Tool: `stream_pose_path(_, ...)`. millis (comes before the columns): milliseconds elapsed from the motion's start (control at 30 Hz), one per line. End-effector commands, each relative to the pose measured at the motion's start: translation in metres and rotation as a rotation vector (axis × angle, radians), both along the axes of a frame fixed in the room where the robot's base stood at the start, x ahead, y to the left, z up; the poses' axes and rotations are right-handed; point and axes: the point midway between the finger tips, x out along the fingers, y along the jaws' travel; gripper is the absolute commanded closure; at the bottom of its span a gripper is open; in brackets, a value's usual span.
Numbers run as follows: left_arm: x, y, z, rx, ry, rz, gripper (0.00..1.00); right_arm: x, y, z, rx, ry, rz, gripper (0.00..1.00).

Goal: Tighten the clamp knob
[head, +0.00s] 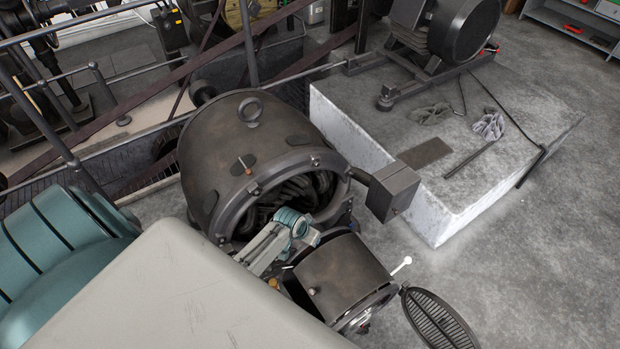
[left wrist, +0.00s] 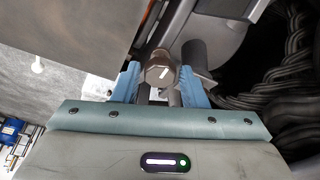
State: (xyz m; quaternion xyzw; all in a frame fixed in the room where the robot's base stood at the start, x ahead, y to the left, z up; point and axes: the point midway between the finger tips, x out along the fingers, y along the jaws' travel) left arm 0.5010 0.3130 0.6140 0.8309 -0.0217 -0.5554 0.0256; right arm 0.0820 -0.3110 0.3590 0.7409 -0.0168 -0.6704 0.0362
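The clamp knob (left wrist: 160,73) is a brownish faceted head with a white mark. In the left wrist view it sits between the two blue fingertips of my left gripper (left wrist: 161,82). A dark round post stands just right of the knob. In the head view my left arm reaches to the dynamo's open end (head: 285,200), and its fingers and the knob are hidden there. My right gripper is not in view.
The large dynamo housing (head: 250,150) and a smaller cylinder (head: 343,277) flank my left arm closely. A box (head: 389,191) juts from the housing's right side. A concrete plinth (head: 440,205) stands to the right, with gloves (head: 488,126) and a bar on it.

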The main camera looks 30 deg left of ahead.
Motion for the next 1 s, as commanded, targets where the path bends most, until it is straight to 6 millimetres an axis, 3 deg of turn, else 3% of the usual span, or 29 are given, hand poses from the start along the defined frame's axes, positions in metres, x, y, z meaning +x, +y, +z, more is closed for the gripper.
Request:
stream_pose_path(133, 0.0040, -0.0006, -0.0107, 0.000, 0.001, 0.001, 0.61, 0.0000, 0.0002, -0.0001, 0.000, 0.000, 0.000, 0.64)
stream_pose_path(467, 0.0055, -0.0008, -0.0135, 0.001, 0.000, 0.000, 0.61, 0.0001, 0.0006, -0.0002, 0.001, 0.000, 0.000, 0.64)
stream_pose_path(500, 0.0055, -0.0008, -0.0135, 0.001, 0.000, 0.000, 0.63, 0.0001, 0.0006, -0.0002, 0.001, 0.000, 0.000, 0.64)
stream_pose_path(667, 0.0054, -0.0008, -0.0135, 0.001, 0.000, 0.000, 0.92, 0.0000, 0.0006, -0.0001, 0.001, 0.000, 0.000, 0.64)
stream_pose_path(1000, 0.0052, -0.0004, -0.0134, 0.009, -0.002, -0.046, 0.92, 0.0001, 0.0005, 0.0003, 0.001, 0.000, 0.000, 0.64)
